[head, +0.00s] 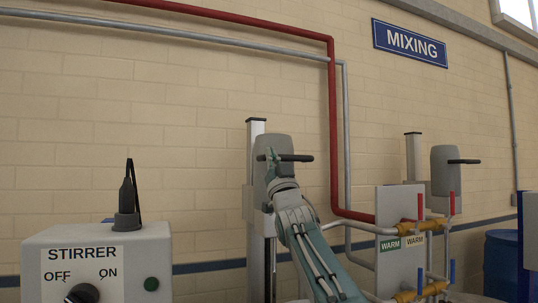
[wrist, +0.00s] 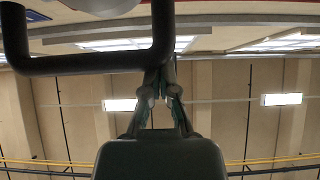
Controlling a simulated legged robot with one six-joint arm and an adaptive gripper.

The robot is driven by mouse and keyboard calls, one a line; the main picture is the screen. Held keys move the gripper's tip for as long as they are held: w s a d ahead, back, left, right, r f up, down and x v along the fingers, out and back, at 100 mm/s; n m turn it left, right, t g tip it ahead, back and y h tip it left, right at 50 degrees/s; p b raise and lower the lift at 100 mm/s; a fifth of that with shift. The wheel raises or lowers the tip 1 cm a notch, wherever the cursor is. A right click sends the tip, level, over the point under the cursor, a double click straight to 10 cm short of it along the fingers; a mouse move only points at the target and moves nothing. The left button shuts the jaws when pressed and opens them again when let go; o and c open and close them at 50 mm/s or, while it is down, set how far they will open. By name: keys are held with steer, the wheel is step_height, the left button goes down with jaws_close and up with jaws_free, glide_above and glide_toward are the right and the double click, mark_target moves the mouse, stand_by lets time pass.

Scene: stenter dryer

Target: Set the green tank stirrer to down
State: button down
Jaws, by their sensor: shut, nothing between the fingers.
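Two stirrer lifts show in the head view. The centre one has a white column (head: 255,190), a grey head (head: 282,147) and a black handle (head: 297,158) sticking out to the right. My arm rises in front of it. My gripper (head: 270,155) is at the left end of this handle, against the grey head in the picture. In the wrist view my gripper (wrist: 160,75) is shut and empty, its tips overlapping the bent black handle bar (wrist: 95,64). I cannot tell whether they touch. The tanks below are out of view, so the green tank is not seen.
The second lift, with its own grey head (head: 444,170), stands right. A stirrer switch box (head: 95,255) is lower left. A valve panel (head: 391,260) with WARM labels and a blue barrel (head: 500,265) are lower right.

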step_height(320, 180, down, 22)
steer(key=shift+a, duration=0.15)
stand_by(0.4)
stand_by(0.4)
